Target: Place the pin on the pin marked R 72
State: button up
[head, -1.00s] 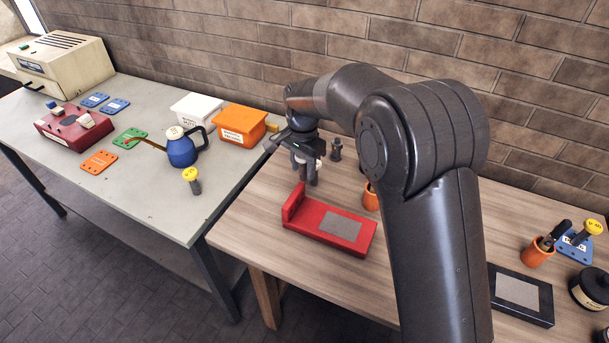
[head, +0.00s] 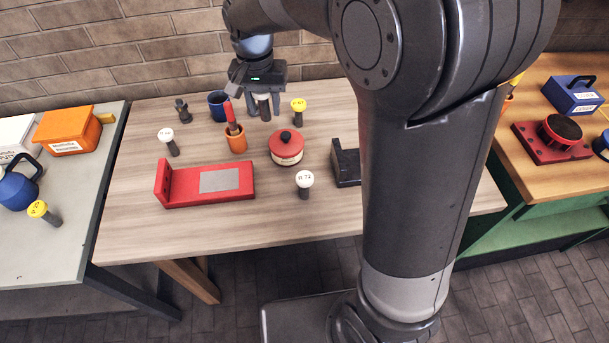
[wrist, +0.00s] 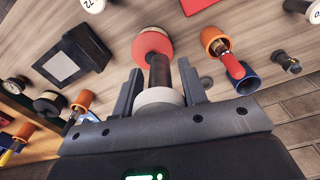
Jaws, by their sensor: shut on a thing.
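My gripper (head: 263,112) is above the back of the wooden table, right of a blue mug. It is shut on a pin (wrist: 160,75) with a pale round head and a dark shaft; in the wrist view the head sits between the fingers. The pin marked R 72 (head: 304,181) has a white head and a grey shaft. It stands upright near the table's front, in front of the red pot, well apart from my gripper. In the wrist view a white head with 72 on it (wrist: 189,5) shows at the top edge, partly cut off.
Between my gripper and R 72 stands a red pot (head: 287,149). A yellow-headed pin (head: 299,106), an orange cup (head: 237,143), the blue mug (head: 217,106) and another white-headed pin (head: 167,137) stand nearby. A red tray (head: 177,190) lies left, a black stand (head: 346,165) right.

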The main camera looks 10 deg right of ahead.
jog(key=s+d+r, duration=0.1)
jog(key=s+d, duration=1.3)
jog(key=d, duration=0.4)
send_over(305, 177)
notch_tip(305, 177, down, 7)
jog(key=shift+r, duration=0.15)
jog(key=shift+f, duration=2.05)
jog(key=shift+f, duration=0.15)
jog(key=o, duration=1.3)
